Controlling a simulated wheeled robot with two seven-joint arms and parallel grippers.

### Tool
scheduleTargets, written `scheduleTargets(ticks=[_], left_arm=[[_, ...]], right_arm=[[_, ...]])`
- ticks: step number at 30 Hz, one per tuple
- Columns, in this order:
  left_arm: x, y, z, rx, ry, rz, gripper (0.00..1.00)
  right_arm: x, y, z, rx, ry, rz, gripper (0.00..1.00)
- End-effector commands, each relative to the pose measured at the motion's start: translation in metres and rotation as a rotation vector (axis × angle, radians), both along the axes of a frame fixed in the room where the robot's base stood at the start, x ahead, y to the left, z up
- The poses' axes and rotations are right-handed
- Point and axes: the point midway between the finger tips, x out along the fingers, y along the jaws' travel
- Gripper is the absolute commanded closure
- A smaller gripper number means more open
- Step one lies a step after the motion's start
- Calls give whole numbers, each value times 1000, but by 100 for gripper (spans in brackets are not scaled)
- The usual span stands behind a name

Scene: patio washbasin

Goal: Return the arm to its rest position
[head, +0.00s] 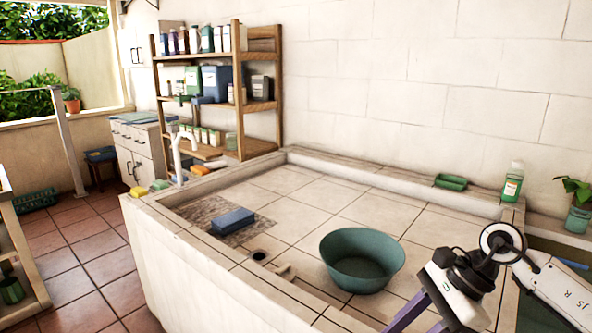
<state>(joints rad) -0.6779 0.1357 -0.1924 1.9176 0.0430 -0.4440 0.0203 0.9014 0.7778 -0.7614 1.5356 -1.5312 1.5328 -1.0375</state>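My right arm (548,285) comes in from the right edge and bends over the near right corner of the tiled washbasin (290,195). Its white and black wrist hangs down at the lower right, in front of the basin's near rim. Purple parts, apparently of the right gripper, reach down to the bottom edge of the picture. Their tips are cut off, so I cannot tell whether the gripper is open or holds anything. My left arm and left gripper are not in view.
A green bowl (362,260) stands in the basin just left of my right wrist. A blue block (233,220) lies farther left. A green soap dish (451,182), a bottle (512,184) and a potted plant (577,205) stand along the back. The basin's middle is clear.

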Motion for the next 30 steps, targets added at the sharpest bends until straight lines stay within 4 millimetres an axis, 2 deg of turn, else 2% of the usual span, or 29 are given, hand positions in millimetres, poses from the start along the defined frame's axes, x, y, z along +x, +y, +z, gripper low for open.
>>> scheduleTargets(ticks=[1,4,6,9,11,14,17,20,22,23,24,27,30], left_arm=[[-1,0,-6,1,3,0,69],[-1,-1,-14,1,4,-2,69],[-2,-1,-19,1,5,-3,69],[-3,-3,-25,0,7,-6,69],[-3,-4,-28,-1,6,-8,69],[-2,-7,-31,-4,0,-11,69],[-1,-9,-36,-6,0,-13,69],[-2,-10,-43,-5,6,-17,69],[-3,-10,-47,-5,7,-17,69],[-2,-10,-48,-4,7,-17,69],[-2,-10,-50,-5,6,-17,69],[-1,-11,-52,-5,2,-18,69],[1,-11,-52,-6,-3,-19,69]], right_arm=[[-12,35,-15,120,50,-27,60],[-32,107,-18,426,194,-150,60],[-41,145,-9,649,334,-276,60],[-42,173,5,943,574,-491,60],[-36,176,8,1105,738,-641,60],[-21,162,-4,1346,1035,-922,60],[-11,132,-44,1546,1355,-1239,60],[-18,95,-109,1699,1674,-1583,60],[-34,75,-155,1767,1865,-1803,60],[-44,67,-175,-1670,-1812,1770,60],[-59,59,-200,-1546,-1737,1722,60],[-101,44,-255,-1284,-1567,1608,60],[-143,37,-293,-1093,-1428,1511,60]])
